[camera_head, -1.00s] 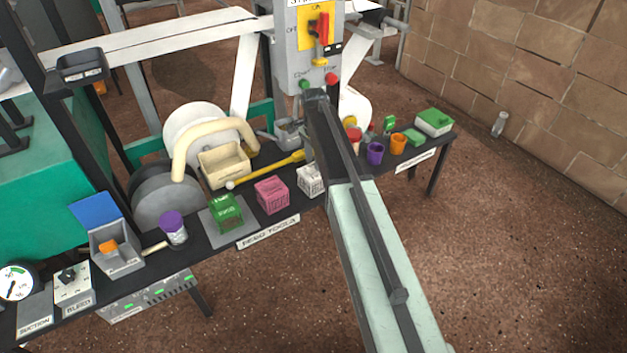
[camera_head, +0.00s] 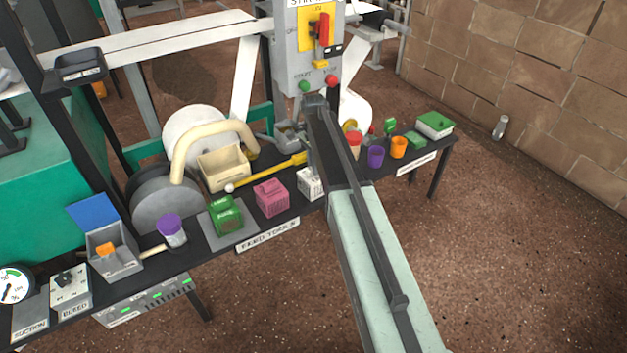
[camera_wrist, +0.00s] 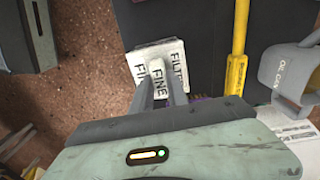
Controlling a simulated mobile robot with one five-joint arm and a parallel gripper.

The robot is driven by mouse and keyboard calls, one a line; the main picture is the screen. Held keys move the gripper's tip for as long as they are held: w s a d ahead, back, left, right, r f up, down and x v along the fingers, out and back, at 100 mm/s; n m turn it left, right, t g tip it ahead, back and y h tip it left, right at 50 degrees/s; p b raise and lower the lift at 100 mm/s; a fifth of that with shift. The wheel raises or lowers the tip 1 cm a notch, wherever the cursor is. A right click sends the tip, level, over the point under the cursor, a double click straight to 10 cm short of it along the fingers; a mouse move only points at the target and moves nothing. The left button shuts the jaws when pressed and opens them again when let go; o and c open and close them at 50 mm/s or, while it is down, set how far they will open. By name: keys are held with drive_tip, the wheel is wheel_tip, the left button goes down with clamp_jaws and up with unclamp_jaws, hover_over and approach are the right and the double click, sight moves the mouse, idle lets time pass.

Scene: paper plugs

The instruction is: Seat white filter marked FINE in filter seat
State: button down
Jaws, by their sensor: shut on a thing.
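The white filter (camera_wrist: 168,58) shows in the wrist view with the words FILTER and FINE on it. My gripper (camera_wrist: 158,86) has its two fingers on the filter, closed on its upper part. In the head view the white filter (camera_head: 308,186) is a small slotted white box at the right of the row of boxes, partly behind my arm. My gripper's fingers are mostly hidden there. I cannot tell surely which thing is the filter seat; a grey plate (camera_head: 238,241) lies under a green box (camera_head: 226,215).
A pink box (camera_head: 270,198) stands just left of the white filter. A yellow-handled tool (camera_head: 272,171) lies behind it and also shows in the wrist view (camera_wrist: 238,60). A grey jug (camera_wrist: 289,72) stands at the right. Coloured cups (camera_head: 376,157) stand right of my arm.

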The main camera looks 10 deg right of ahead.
drive_tip(key=shift+r, duration=0.1)
drive_tip(key=shift+r+p, duration=2.45)
drive_tip(key=shift+p, duration=0.1)
